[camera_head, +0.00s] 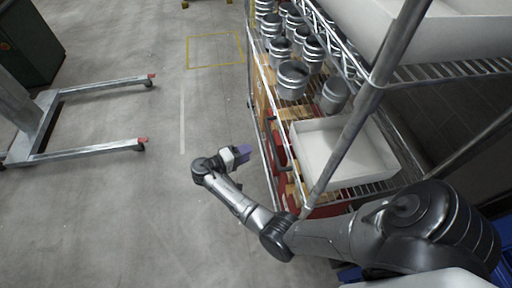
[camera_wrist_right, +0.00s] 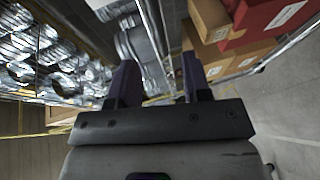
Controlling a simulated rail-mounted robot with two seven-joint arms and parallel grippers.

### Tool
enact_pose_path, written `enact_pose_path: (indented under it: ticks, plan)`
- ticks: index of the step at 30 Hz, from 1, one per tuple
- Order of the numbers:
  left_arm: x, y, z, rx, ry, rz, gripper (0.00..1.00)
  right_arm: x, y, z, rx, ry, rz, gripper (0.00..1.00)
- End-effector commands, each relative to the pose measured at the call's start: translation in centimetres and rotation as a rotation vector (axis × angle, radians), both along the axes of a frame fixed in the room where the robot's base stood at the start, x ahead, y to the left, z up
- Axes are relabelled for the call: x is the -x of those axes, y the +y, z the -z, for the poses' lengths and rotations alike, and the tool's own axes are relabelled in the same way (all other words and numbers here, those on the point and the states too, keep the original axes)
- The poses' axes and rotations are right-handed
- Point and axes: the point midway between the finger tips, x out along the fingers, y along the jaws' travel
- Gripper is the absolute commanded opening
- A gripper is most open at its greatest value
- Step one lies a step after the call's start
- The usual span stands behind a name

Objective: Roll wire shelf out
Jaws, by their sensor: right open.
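The wire shelf (camera_head: 368,100) is a metal rack on the right of the head view, with wire decks and round posts. My right gripper (camera_head: 243,153) is just left of the rack's long side, over the aisle floor and apart from it in this view. In the right wrist view, my right gripper (camera_wrist_right: 160,82) is open, its two dark fingers spread. Parts of the rack's metal frame (camera_wrist_right: 153,25) show beyond and between the fingers, with nothing visibly gripped. My left gripper is out of view. The rack's feet are mostly hidden.
Several round metal duct pieces (camera_head: 292,78) and a white tray (camera_head: 345,150) sit on the rack. Cardboard and red boxes (camera_wrist_right: 235,40) are on a lower level. A lift frame with legs (camera_head: 90,152) stands at left. Open floor (camera_head: 150,220) lies between.

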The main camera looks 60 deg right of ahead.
Motion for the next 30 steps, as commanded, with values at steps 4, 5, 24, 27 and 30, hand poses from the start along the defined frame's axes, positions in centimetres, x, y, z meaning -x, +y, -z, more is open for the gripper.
enact_pose_path:
  ticks: [4, 5, 24, 27, 30]
  plan:
    - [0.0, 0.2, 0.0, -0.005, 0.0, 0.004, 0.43, -0.8, 1.8, -0.3, -0.001, 0.0, 0.0, 0.44]
    - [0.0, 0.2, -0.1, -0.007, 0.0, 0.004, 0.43, -0.9, 2.0, -0.4, -0.001, 0.0, 0.0, 0.44]
    - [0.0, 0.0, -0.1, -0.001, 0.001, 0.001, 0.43, -1.3, 3.1, -0.5, -0.001, 0.001, 0.001, 0.44]
    - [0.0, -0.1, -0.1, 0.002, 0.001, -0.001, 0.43, -1.3, 3.1, -0.5, -0.001, 0.001, 0.001, 0.44]
    - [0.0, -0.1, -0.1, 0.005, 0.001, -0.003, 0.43, -1.3, 3.1, -0.5, -0.001, 0.003, 0.0, 0.44]
